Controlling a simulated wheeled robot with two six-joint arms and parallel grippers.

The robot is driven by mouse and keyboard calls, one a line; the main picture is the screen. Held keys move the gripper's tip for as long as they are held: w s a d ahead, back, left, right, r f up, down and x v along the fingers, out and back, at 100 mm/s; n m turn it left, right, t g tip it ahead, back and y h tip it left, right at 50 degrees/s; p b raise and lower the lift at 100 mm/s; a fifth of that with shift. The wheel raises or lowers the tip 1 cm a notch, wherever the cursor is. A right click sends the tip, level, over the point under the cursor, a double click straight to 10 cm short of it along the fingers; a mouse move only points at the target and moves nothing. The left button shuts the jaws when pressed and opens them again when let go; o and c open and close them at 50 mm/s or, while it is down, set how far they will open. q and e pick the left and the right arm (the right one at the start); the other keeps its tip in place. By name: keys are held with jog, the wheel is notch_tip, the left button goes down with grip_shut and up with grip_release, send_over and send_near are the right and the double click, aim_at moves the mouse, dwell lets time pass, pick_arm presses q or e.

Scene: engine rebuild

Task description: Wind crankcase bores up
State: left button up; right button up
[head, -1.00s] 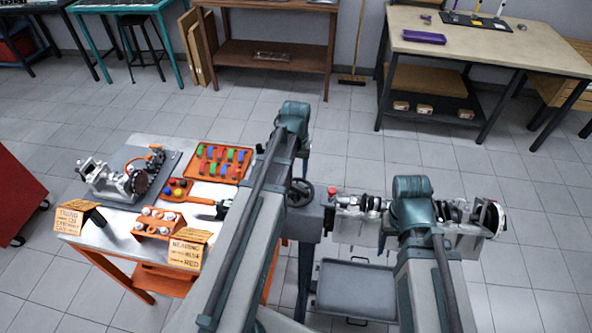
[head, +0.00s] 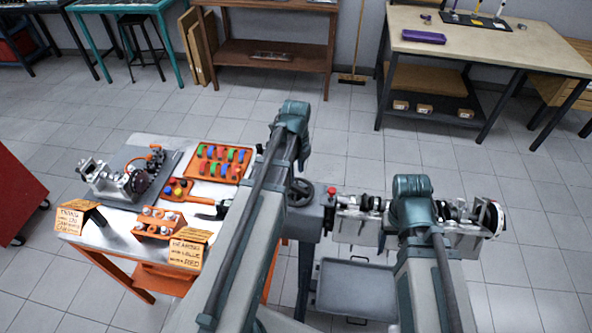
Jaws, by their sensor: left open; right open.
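The engine crankcase (head: 352,228) hangs on a stand at the right of the cart, with a row of dark and metal parts along its top. A dark handwheel (head: 300,192) sits on the stand's grey gearbox (head: 308,222), left of the crankcase. My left arm rises in front of the gearbox and my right arm covers the middle of the crankcase. Which way the bores face is not clear.
A steel-topped orange cart (head: 105,237) at left carries a metal assembly (head: 128,180), an orange tray (head: 222,165) of coloured parts, an orange rack (head: 158,226) and lettered signs. A grey tray (head: 356,290) lies below the crankcase.

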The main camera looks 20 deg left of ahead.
aim_at(296, 185)
pick_arm(q)
notch_tip(296, 185, down, 7)
jog(key=b, duration=0.7)
jog(key=shift+r, duration=0.2)
jog(key=shift+c, duration=0.7)
grip_shut()
